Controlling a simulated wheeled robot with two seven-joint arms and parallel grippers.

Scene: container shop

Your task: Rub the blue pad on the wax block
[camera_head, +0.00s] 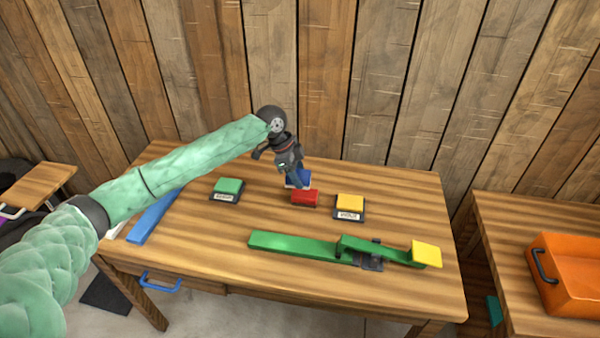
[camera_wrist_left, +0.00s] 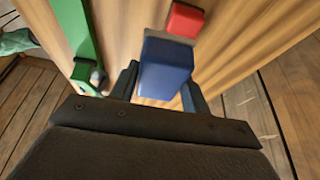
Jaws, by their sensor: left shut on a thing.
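My left gripper (camera_head: 293,176) is shut on the blue pad (camera_head: 304,178) just behind a small red block (camera_head: 304,198) on the wooden table. The red block looks like the wax block, though no label on it is readable. In the left wrist view, the blue pad (camera_wrist_left: 165,70) sits between the two fingers, and the red block (camera_wrist_left: 185,19) is just beyond a thin grey edge at the pad's end. I cannot tell whether pad and block touch. My right gripper is in neither view.
A green pad on a labelled base (camera_head: 228,187) stands left of the red block, a yellow one (camera_head: 350,203) right. A long green bar (camera_head: 290,245) with a yellow-ended lever (camera_head: 426,254) lies in front. A blue strip (camera_head: 152,219) lies left. An orange bin (camera_head: 575,275) stands on the right table.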

